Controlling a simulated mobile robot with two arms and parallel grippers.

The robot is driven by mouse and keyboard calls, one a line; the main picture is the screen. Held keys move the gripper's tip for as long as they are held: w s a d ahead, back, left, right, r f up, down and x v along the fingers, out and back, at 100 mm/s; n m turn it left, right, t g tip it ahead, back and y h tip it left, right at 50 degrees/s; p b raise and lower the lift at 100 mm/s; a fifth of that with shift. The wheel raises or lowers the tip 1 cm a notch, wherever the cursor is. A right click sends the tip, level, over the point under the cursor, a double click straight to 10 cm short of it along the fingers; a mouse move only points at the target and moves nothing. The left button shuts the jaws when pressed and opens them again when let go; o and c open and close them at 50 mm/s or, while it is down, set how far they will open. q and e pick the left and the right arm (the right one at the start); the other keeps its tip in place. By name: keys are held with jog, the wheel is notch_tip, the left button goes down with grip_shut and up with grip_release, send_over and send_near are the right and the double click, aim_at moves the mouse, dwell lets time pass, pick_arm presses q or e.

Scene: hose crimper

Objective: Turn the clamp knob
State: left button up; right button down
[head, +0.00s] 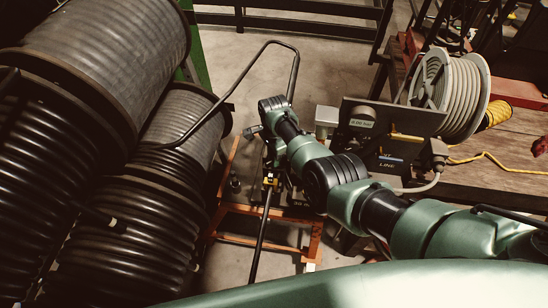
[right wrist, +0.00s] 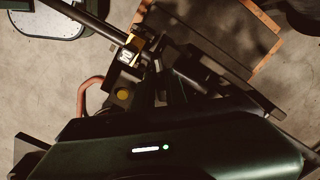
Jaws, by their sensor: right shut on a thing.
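My right arm reaches in from the right in the head view, and my right gripper (head: 266,138) is down at the dark crimping machine on the orange-framed stand (head: 235,238). In the right wrist view the right gripper (right wrist: 168,88) is shut amid the machine's dark parts, at the clamp. The clamp knob is mostly hidden by the gripper and cannot be made out clearly. A black hose (head: 262,230) runs to a yellow fitting (head: 270,181) at the machine. The hose (right wrist: 95,20) and fitting (right wrist: 137,44) also show in the right wrist view. My left gripper is out of view.
Large black hose reels (head: 125,220) fill the left side. At the right, a wooden bench (head: 515,183) carries a pale hose reel (head: 462,95). Bare concrete floor (head: 235,52) lies behind.

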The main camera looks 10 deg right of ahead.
jog(key=shift+m, duration=1)
jog(key=c, duration=1.4)
grip_release()
jog(key=shift+c, duration=0.2)
jog(key=shift+r, duration=0.1)
jog(key=shift+r+p, duration=0.4)
jog(key=shift+r, duration=3.45)
jog(key=shift+f, duration=0.1)
